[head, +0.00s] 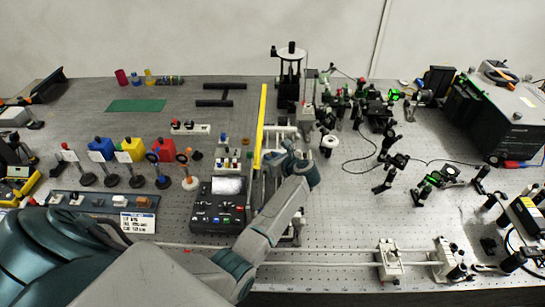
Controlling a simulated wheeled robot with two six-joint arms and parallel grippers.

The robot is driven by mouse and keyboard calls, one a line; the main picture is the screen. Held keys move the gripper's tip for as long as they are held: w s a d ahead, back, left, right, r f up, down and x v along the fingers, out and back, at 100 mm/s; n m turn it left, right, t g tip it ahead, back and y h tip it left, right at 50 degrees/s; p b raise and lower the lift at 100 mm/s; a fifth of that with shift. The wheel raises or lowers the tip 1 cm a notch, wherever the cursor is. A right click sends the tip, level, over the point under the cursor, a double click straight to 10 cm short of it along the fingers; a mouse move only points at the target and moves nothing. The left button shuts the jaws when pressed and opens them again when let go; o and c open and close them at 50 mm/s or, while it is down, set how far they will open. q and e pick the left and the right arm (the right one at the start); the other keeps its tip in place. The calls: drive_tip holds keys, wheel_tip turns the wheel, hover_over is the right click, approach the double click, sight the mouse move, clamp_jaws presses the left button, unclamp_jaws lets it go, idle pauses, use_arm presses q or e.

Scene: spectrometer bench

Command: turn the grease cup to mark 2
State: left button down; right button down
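My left arm comes in from the bottom left, and its gripper (288,148) is over the middle of the bench, just right of the yellow bar. The fingers are small and partly covered by my own wrist, so I cannot tell whether they are open or shut. A small white round-topped piece (328,142) stands just right of the gripper, apart from my wrist in the picture. It may be the grease cup, but it is too small to be sure. No mark numbers can be read. My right gripper is not in view.
A yellow bar (263,128) stands just left of the gripper. A tall black-and-white stand (290,72) is behind. Optics (392,160) crowd the right. A rail (335,263) crosses the front.

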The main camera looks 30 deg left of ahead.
use_arm(q)
drive_tip(key=shift+s+a+f+m+t+h+b, duration=0.1)
drive_tip(key=shift+s+m+t+h+b, duration=0.2)
drive_tip(key=shift+m+t, duration=0.45)
drive_tip(key=shift+s+a+m+t+h, duration=0.1)
drive_tip(key=shift+a+m+t+h, duration=0.05)
drive_tip(key=shift+m+t+h, duration=1.05)
drive_tip(key=shift+m+t, duration=0.35)
drive_tip(key=shift+m, duration=0.1)
drive_tip(key=c, duration=1.3)
unclamp_jaws()
drive_tip(key=shift+c, duration=0.2)
